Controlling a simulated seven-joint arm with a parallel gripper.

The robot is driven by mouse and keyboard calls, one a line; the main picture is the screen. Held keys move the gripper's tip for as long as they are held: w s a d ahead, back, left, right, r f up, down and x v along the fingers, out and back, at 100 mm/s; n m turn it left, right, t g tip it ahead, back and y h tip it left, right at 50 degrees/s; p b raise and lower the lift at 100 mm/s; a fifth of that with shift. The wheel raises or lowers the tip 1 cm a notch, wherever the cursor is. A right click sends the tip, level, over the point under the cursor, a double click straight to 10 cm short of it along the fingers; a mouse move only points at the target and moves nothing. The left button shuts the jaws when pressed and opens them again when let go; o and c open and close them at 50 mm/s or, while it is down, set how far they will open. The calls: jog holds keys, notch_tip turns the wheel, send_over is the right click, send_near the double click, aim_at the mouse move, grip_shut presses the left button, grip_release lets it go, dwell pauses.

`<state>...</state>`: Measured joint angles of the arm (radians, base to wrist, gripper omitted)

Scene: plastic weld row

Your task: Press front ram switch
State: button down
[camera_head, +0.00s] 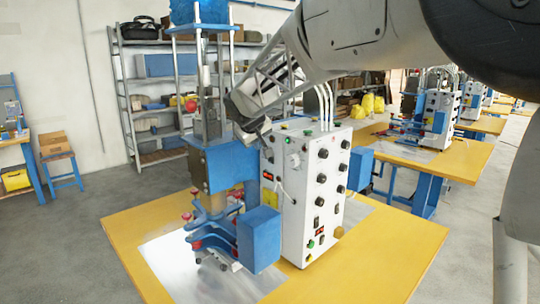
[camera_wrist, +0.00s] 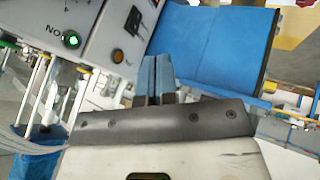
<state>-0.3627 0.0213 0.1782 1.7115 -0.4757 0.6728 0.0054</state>
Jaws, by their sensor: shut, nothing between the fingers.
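The white control box (camera_head: 310,200) stands on the yellow table beside the blue press (camera_head: 225,165). Its front carries several black knobs (camera_head: 322,153), small displays and a green button (camera_head: 311,243) low down. I cannot tell which control is the front ram switch. My gripper (camera_head: 243,118) is at the press head, left of the box's top; its tips are hard to make out there. In the wrist view my gripper's fingers (camera_wrist: 160,75) are shut and empty, in front of a blue surface (camera_wrist: 215,45).
The press's upright rods (camera_head: 205,70) rise close to my gripper. A blue box (camera_head: 258,238) sits in front of the control box. The yellow table (camera_head: 385,250) is bare at right. A grey shelf (camera_head: 130,100) stands behind, and similar stations (camera_head: 440,115) are at right.

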jog(key=shift+w+a, duration=0.4)
jog(key=shift+a, duration=0.05)
jog(key=shift+w+f, duration=0.1)
jog(key=w+d+f, duration=0.3)
jog(key=w+f, duration=0.4)
jog(key=w, duration=0.1)
jog(key=shift+w+d, duration=0.25)
jog(key=shift+w, duration=0.15)
dwell(0.3)
